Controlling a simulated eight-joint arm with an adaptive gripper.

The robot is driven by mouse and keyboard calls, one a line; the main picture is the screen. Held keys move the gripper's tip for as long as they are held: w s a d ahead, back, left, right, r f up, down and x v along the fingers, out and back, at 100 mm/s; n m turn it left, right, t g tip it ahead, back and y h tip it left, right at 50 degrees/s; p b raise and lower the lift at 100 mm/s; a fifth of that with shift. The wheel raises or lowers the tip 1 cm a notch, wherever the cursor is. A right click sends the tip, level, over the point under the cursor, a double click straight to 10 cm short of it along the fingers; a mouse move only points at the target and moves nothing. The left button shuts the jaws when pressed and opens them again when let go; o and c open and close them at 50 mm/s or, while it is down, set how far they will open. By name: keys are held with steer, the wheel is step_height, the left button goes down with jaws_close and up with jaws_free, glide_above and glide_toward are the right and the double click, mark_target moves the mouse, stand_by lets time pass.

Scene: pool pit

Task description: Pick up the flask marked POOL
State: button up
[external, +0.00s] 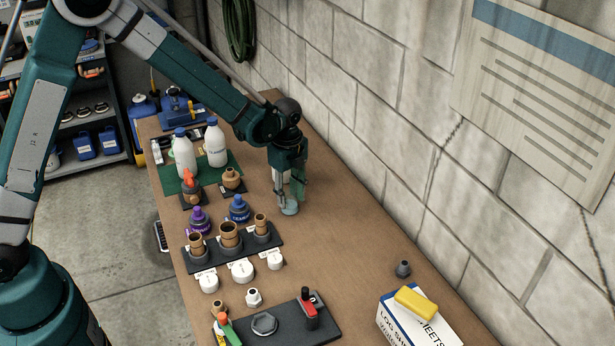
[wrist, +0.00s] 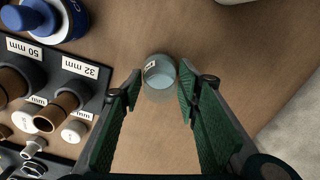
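A small clear glass flask (external: 290,209) stands on the wooden bench, directly under my gripper (external: 290,190). In the wrist view the flask (wrist: 159,77) shows from above as a pale round shape with a small white label. The writing on the label is too small to read. My gripper (wrist: 160,82) points down and is open, with one green-padded finger on each side of the flask. Nothing is held. I cannot tell whether the fingertips reach down beside the flask or stay just above it.
A dark rack (external: 268,244) of brown pipe fittings and blue and purple bottles stand left of the flask. White bottles (external: 215,142) stand behind on a green mat. A concrete block wall (external: 400,130) runs along the right. The bench right of the flask is clear.

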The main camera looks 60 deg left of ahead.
steer(key=c, duration=0.4)
steer(key=shift+r, duration=0.15)
steer(key=shift+r, duration=4.9)
